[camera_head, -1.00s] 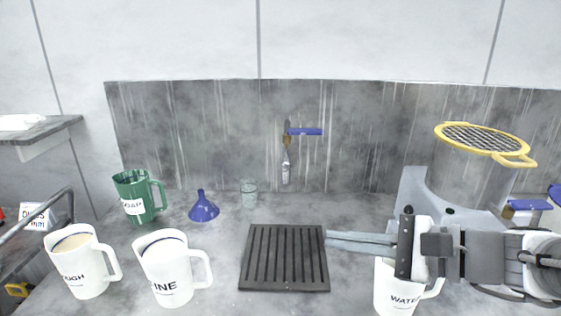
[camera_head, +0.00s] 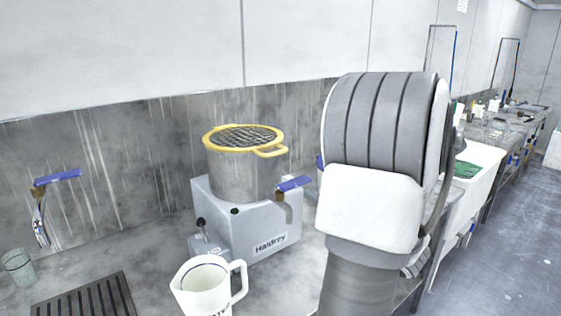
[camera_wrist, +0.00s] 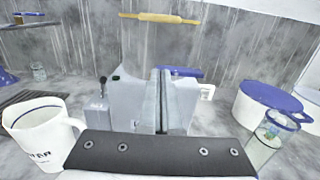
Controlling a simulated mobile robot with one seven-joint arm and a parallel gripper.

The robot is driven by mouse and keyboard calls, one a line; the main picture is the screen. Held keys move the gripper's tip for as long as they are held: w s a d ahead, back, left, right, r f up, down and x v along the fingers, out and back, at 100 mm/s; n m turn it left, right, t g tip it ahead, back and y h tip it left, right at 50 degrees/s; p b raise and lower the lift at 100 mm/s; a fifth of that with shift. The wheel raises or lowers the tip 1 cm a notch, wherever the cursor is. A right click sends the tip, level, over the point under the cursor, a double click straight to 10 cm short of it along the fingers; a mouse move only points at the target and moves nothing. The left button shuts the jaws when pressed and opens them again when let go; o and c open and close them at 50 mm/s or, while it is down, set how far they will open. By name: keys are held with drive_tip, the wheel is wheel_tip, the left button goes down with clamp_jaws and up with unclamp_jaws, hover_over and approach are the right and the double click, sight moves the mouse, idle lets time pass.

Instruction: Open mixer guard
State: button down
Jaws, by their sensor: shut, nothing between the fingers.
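The mixer guard (camera_head: 243,138) is a yellow ring with a dark mesh and a yellow loop handle (camera_head: 271,153) at its right. It lies flat over the mixer's steel bowl (camera_head: 238,178). The mixer base (camera_head: 262,222) is a grey block marked "Haldrey", with a small black-knobbed lever (camera_head: 202,226) at its left. In the wrist view the guard (camera_wrist: 158,17) shows edge-on at the top. My gripper (camera_wrist: 160,75) is shut and empty, its fingers pointing at the mixer body, below the guard. In the head view my arm hides the gripper.
A white jug (camera_head: 205,285) stands before the mixer. A blue-handled tap (camera_head: 293,184) is right of it. A drain grate (camera_head: 85,300) lies left. In the wrist view a blue-rimmed white tub (camera_wrist: 268,108) and a glass jar (camera_wrist: 262,145) stand at right.

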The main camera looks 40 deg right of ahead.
drive_tip(key=w, duration=0.6)
drive_tip(key=w+d, duration=0.1)
drive_tip(key=w, duration=0.2)
drive_tip(key=shift+w+d+r+p, duration=0.1)
drive_tip(key=shift+w+r+p, duration=0.1)
drive_tip(key=shift+p, duration=0.15)
drive_tip(key=r, duration=0.2)
drive_tip(key=w+r+p, duration=0.1)
drive_tip(key=r, duration=0.1)
drive_tip(key=shift+d, duration=0.1)
